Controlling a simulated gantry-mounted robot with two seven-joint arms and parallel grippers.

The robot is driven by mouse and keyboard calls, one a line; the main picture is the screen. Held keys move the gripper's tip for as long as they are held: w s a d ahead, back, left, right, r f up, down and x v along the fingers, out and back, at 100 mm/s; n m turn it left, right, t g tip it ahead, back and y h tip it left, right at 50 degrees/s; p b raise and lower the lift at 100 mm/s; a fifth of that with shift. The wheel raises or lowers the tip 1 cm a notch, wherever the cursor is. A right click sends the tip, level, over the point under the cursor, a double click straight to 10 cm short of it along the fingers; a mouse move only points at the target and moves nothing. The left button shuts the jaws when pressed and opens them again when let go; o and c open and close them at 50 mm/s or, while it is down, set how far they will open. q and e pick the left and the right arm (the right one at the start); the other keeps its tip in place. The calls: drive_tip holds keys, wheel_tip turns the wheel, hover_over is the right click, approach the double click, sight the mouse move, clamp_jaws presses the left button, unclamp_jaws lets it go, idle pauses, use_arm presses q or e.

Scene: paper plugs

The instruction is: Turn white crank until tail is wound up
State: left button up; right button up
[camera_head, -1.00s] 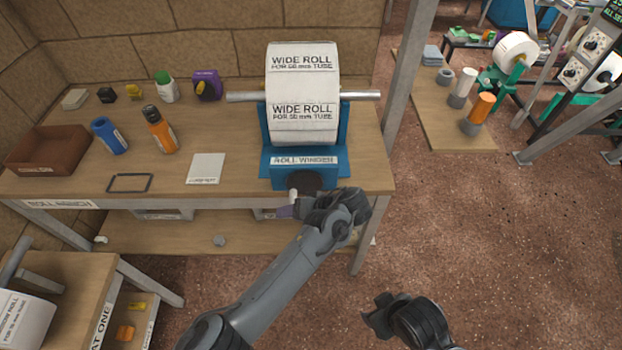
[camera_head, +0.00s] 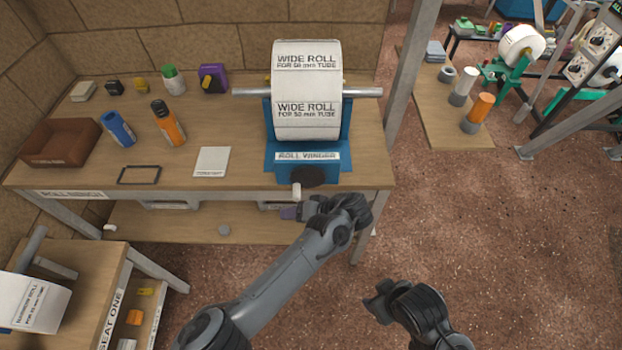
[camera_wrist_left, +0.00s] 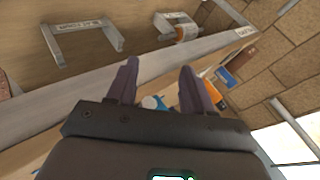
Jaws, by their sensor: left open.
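The white crank (camera_head: 297,190) shows as a small white handle at the front of a dark round disc (camera_head: 307,176) on the blue roll winder (camera_head: 335,165). A wide white paper roll (camera_head: 307,90) sits on the winder's metal bar; I cannot make out a loose tail. My left gripper (camera_head: 289,212) is just below the crank handle and appears apart from it. The left wrist view shows its two purple fingers (camera_wrist_left: 160,75) spread with nothing clearly held. My right gripper (camera_head: 376,303) is low at the right, over the floor, its fingers not clear.
The winder stands at the front edge of a wooden bench (camera_head: 230,178). Open floor (camera_head: 500,250) is at the right.

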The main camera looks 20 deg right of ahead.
use_arm(q)
drive_tip(key=n+g+h, duration=0.1)
drive_tip(key=g+h, duration=0.1)
drive_tip(key=h, duration=0.6)
drive_tip(key=n+g+h, duration=0.2)
drive_tip(key=g+h, duration=0.1)
drive_tip(key=h, duration=0.5)
drive_tip(key=n+g+h+p, duration=0.1)
drive_tip(key=g+h, duration=0.1)
drive_tip(key=h, duration=0.6)
drive_tip(key=shift+n+g+h, duration=0.3)
drive_tip(key=shift+n+h, duration=0.1)
